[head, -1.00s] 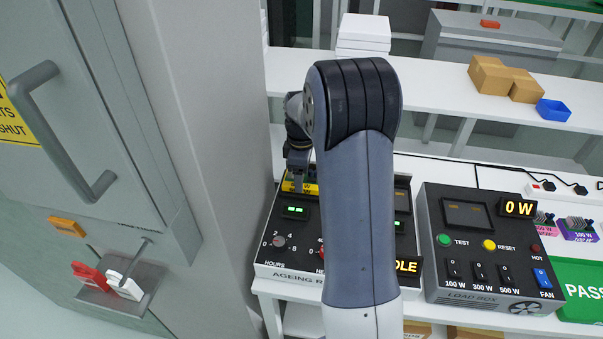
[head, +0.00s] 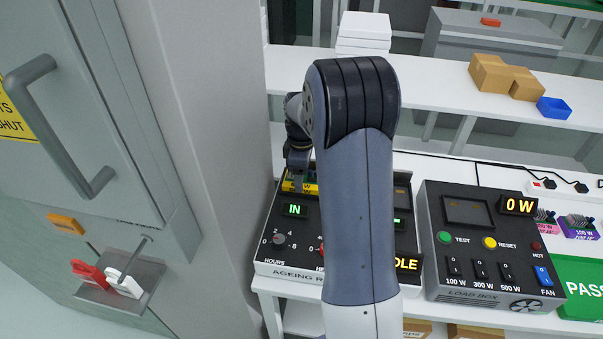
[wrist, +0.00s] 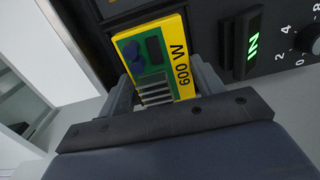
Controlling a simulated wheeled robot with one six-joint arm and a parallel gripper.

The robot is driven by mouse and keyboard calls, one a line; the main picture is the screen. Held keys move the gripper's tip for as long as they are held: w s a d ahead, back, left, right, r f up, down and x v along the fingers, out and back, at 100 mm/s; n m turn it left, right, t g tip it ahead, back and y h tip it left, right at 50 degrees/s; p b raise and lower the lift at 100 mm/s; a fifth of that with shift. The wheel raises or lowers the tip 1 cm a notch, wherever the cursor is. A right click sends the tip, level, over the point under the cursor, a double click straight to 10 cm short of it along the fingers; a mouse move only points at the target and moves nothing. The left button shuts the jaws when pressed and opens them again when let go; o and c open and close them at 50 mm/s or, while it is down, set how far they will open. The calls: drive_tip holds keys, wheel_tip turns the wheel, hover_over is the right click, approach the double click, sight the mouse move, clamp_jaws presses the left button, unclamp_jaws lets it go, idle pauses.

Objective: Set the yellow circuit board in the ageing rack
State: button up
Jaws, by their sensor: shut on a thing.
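The yellow circuit board (wrist: 181,58), marked 600 W, has a green centre with dark parts and metal fins. My gripper (wrist: 165,95) is shut on it, one finger on each side, in the wrist view. The board sits at the left slot of the ageing rack (wrist: 228,20), beside a green lit IN display (wrist: 253,42). In the head view only a yellow strip of the board (head: 300,187) shows under my gripper (head: 298,172). The rack (head: 290,255) is a black panel with dials; my arm hides its middle. How deep the board sits is hidden.
The load box (head: 490,250) stands right of the rack, showing 0 W. Pink and purple boards (head: 578,227) lie farther right by a green PASS area (head: 580,285). A grey cabinet (head: 190,120) rises close on the left. A shelf (head: 430,75) runs behind.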

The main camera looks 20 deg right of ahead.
idle(0.3)
drive_tip(key=o, duration=1.2)
drive_tip(key=shift+f, duration=0.1)
wheel_tip(320, 180, up, 11)
drive_tip(key=shift+f, duration=0.15)
wheel_tip(320, 180, down, 11)
drive_tip(key=shift+r, duration=0.45)
